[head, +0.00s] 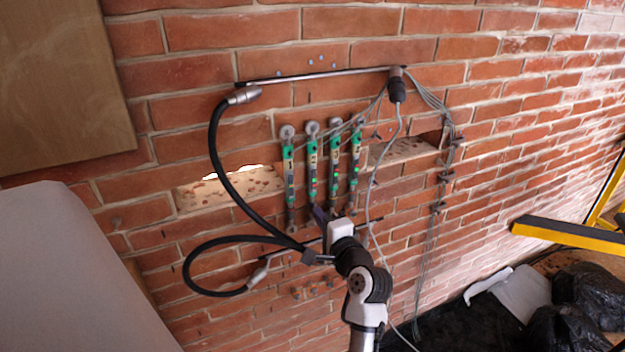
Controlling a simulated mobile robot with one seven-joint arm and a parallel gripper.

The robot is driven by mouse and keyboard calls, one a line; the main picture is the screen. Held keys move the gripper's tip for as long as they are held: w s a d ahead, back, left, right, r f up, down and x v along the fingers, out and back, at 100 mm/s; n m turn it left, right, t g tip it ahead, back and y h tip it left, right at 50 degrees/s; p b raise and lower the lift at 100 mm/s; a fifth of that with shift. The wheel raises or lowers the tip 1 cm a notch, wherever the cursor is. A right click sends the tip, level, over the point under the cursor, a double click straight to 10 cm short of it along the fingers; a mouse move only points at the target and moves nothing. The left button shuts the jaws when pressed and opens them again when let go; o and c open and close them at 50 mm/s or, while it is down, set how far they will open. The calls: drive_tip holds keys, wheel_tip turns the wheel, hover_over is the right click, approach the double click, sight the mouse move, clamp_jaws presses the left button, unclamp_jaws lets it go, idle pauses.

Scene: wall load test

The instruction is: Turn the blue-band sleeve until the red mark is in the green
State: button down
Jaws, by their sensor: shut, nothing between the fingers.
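Several upright green gauges hang in a row on the brick wall, the leftmost gauge (289,165) bearing a "1" and the rightmost gauge (355,160) at the far end. Each has a grey round top and small coloured marks lower down. The marks are too small to tell which sleeve has the blue band, or where a red mark stands against a green zone. My gripper (319,212) is in front of the gauges' lower ends, at the second and third from the left. Its fingers are shut and empty. It hides part of those lower ends; touching or apart cannot be told.
A thick black hose (217,150) loops left of the gauges. A metal bar (310,76) runs above them, and thin grey cables (440,108) hang to the right. Slots open in the wall either side. A yellow beam (560,233) and black bags (560,328) are at right.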

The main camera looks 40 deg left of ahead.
drive_tip(key=shift+s+a+p, duration=0.15)
drive_tip(key=shift+s+p, duration=0.15)
idle(0.5)
drive_tip(key=shift+w+a, duration=0.15)
drive_tip(key=shift+a, duration=0.25)
idle(0.6)
drive_tip(key=shift+w+d, duration=0.4)
drive_tip(key=shift+w, duration=0.35)
drive_tip(key=shift+d, duration=0.1)
idle(0.5)
drive_tip(key=shift+s+d, duration=0.2)
drive_tip(key=shift+d, duration=0.1)
drive_tip(key=shift+s, duration=0.15)
drive_tip(key=shift+s+a+p, duration=0.4)
drive_tip(key=shift+s+p, duration=0.15)
drive_tip(key=shift+p, duration=0.05)
drive_tip(key=shift+w+a, duration=0.15)
drive_tip(key=shift+a, duration=0.25)
idle(0.6)
